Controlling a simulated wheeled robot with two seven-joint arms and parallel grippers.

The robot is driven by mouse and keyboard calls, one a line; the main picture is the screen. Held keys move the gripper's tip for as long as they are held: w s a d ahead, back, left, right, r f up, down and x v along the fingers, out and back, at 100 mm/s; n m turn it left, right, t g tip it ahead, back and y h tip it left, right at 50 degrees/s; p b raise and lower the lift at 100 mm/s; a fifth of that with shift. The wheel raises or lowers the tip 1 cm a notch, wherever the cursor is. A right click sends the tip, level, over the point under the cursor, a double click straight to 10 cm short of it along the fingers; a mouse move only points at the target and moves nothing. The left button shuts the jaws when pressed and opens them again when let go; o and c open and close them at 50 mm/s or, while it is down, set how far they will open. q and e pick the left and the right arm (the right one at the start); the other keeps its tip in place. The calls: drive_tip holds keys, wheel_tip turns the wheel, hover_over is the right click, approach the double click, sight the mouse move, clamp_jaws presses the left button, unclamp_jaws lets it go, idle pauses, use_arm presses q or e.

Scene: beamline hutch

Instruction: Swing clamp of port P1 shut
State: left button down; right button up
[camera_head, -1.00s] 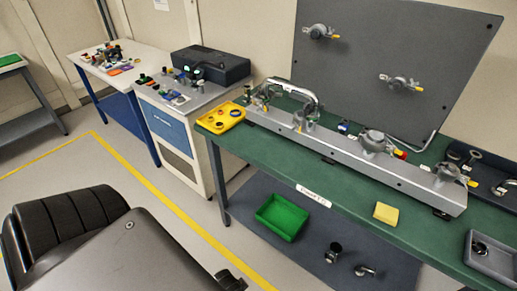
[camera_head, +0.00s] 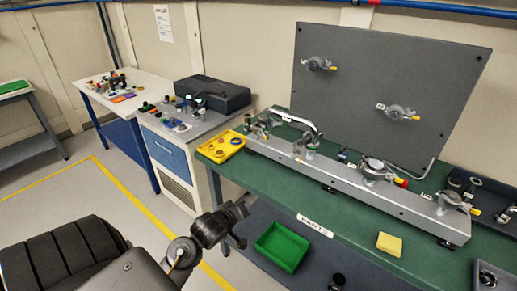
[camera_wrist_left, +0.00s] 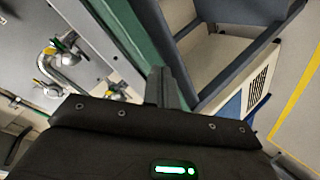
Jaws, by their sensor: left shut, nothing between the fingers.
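Ports with metal swing clamps stand along a grey rail (camera_head: 345,185) on the green bench. One clamp with a red-tipped handle (camera_head: 374,170) sits right of the rail's middle, and one with a yellow tip (camera_head: 450,200) at its right end. Two more clamps with yellow tips, an upper left one (camera_head: 318,63) and a lower right one (camera_head: 398,112), are on the upright grey panel. The labels are too small to read, so I cannot tell which is P1. My left gripper (camera_head: 240,222) is shut and empty, in front of the bench, apart from every clamp. My right gripper is out of view.
A green bin (camera_head: 282,247) is below. A bent metal pipe (camera_head: 305,121) arches over the rail's left part.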

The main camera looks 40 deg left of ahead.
use_arm(q)
drive_tip(key=w+a+r+n+t+y, duration=0.1)
drive_tip(key=w+a+r+n+t, duration=0.4)
drive_tip(key=w+a+r+n, duration=0.5)
drive_tip(key=m+p, duration=0.1)
drive_tip(key=p, duration=0.1)
approach(264, 137)
drive_tip(key=w+a, duration=0.2)
drive_tip(key=a, duration=0.2)
drive_tip(key=w, duration=0.1)
drive_tip(key=w+d+p, duration=0.1)
drive_tip(key=w, duration=0.1)
drive_tip(key=shift+d+f, duration=0.2)
drive_tip(key=shift+d, duration=0.15)
drive_tip(key=shift+w+d+f+p, duration=0.1)
drive_tip(key=shift+w+d+p, duration=0.25)
drive_tip(key=shift+w, duration=0.1)
